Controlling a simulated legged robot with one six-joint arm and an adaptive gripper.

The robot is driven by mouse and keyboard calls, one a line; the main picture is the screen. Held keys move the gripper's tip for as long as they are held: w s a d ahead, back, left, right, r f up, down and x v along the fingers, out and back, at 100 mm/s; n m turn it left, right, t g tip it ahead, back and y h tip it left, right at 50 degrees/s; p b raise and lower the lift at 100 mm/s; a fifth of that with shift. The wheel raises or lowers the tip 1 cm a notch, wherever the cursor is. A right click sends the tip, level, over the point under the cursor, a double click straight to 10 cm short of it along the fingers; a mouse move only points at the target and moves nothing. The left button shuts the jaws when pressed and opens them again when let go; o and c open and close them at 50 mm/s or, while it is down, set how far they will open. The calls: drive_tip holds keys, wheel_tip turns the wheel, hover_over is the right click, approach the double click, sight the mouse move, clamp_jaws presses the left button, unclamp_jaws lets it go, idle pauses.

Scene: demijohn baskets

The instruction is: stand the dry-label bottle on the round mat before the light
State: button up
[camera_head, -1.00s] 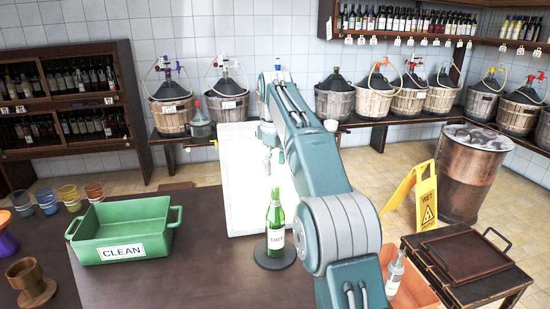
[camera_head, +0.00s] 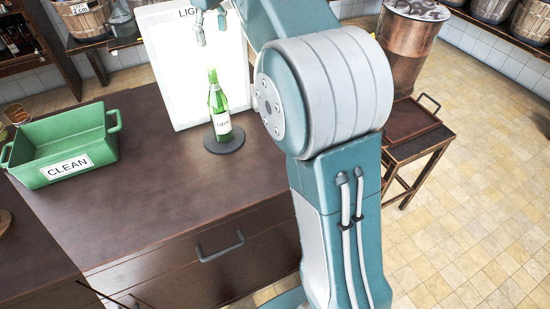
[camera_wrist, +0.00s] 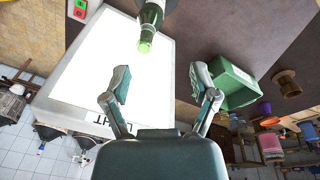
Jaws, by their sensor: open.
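A green bottle (camera_head: 219,105) with a white label stands upright on the round dark mat (camera_head: 224,144) in the head view. The lit white light panel (camera_head: 185,70) stands right behind it. The label's word is too small to read surely. My gripper (camera_head: 210,22) is above and behind the bottle at the top of the head view, partly cut off. In the wrist view my gripper (camera_wrist: 160,92) is open, with nothing between its fingers. The bottle (camera_wrist: 149,25) shows beyond the fingertips at the top, neck towards me, apart from them.
A green tub marked CLEAN (camera_head: 62,147) sits left on the brown counter (camera_head: 160,200). A small wooden table with a tray (camera_head: 408,120) and a copper drum (camera_head: 405,50) stand to the right. The counter's front middle is clear.

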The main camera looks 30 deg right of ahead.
drive_tip(key=s+f+m+t, duration=0.1)
drive_tip(key=s+f+m, duration=0.1)
drive_tip(key=s, duration=0.6)
drive_tip(key=s+f+m+t, duration=0.1)
drive_tip(key=s+f+m, duration=0.1)
drive_tip(key=s, duration=0.7)
drive_tip(key=s+f+m+t, duration=0.2)
drive_tip(key=s+f, duration=0.8)
drive_tip(key=s, duration=0.2)
drive_tip(key=shift+f+m, duration=0.3)
drive_tip(key=shift+f, duration=0.05)
